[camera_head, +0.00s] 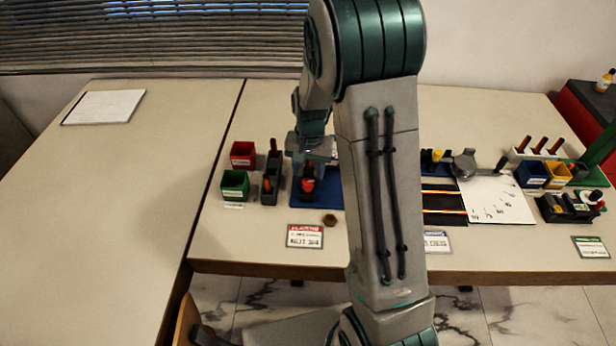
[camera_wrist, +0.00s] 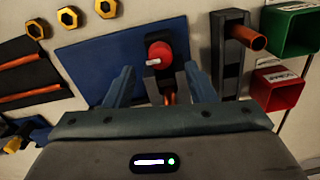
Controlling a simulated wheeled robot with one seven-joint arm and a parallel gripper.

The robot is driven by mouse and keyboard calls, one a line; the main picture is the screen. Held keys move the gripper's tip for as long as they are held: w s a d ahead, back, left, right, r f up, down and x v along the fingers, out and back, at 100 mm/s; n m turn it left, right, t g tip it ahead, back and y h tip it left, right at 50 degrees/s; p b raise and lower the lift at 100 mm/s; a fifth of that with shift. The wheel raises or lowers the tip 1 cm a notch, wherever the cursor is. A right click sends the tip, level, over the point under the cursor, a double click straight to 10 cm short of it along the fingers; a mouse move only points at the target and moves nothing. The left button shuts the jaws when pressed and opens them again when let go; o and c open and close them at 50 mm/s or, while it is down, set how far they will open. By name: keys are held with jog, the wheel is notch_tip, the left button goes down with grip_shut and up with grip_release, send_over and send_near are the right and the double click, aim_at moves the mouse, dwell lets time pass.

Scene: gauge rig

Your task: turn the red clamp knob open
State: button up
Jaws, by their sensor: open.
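The red clamp knob (camera_wrist: 160,54) sits on a black clamp fixture (camera_wrist: 163,86) in the wrist view, with a pale pointer mark on its face. An orange rod shows below it. The fixture stands on a blue plate (camera_wrist: 85,62). In the head view the knob (camera_head: 308,186) is red on the black fixture, left of my arm. My gripper (camera_wrist: 159,69) is open and empty, its fingers to either side of the knob in the picture. The knob appears just beyond the fingertips; I cannot tell the exact gap.
A black holder with an orange-handled tool (camera_wrist: 238,45) stands beside the plate. Red (camera_head: 243,153) and green (camera_head: 235,185) bins stand left of it. Several brass nuts (camera_wrist: 68,16) lie near the plate. A label card (camera_head: 305,237) lies in front. The left table (camera_head: 130,190) is mostly clear.

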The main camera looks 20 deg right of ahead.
aim_at(308, 181)
jog(key=shift+f, duration=2)
jog(key=shift+c, duration=0.2)
jog(key=c, duration=0.9)
